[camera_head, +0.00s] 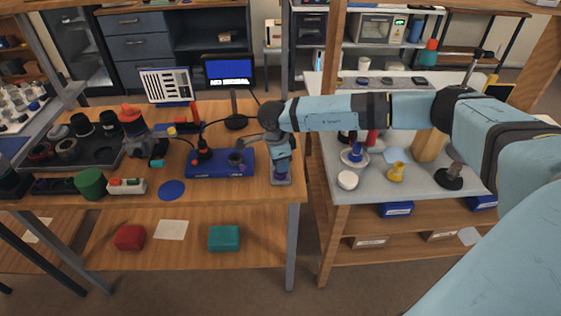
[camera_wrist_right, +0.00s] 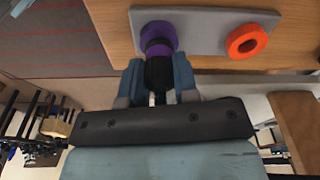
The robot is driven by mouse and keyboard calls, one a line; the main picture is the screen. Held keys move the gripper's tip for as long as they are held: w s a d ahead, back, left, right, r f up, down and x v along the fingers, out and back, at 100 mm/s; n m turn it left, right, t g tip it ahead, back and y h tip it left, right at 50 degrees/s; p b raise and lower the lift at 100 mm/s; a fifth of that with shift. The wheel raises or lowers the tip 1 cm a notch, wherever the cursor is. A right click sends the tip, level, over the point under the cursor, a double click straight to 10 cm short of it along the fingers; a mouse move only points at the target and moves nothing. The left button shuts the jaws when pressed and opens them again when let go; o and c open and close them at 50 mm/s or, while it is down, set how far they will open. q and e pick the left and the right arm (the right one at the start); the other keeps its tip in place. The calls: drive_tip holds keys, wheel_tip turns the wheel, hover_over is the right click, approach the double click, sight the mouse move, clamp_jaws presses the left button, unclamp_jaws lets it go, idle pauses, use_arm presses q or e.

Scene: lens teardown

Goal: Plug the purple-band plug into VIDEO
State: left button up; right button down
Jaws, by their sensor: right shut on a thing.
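The purple-band plug has a black body (camera_wrist_right: 158,73) and a purple end, and my right gripper (camera_wrist_right: 157,85) is shut around it. In the wrist view its purple end meets a wider purple ring (camera_wrist_right: 157,33) on a grey plate (camera_wrist_right: 200,22); I cannot tell how deep it sits. In the head view my right gripper (camera_head: 281,160) is over this grey plate (camera_head: 282,183) at the bench's right edge. A blue box (camera_head: 221,170) with dark fittings on top lies left of the gripper; no VIDEO label is readable. My left gripper is not in view.
An orange ring (camera_wrist_right: 247,41) is beside the purple one on the plate. A monitor (camera_head: 229,70) stands behind the blue box. A blue disc (camera_head: 171,190) and a green cylinder (camera_head: 91,184) lie left. A second table (camera_head: 385,180) stands right across a gap.

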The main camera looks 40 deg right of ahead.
drive_tip(key=shift+r, duration=0.3)
drive_tip(key=shift+r+p, duration=0.25)
drive_tip(key=shift+p, duration=0.05)
idle(0.3)
drive_tip(key=shift+r+p, duration=0.85)
drive_tip(key=shift+r, duration=0.5)
drive_tip(key=shift+r+p, duration=0.45)
drive_tip(key=shift+r, duration=0.45)
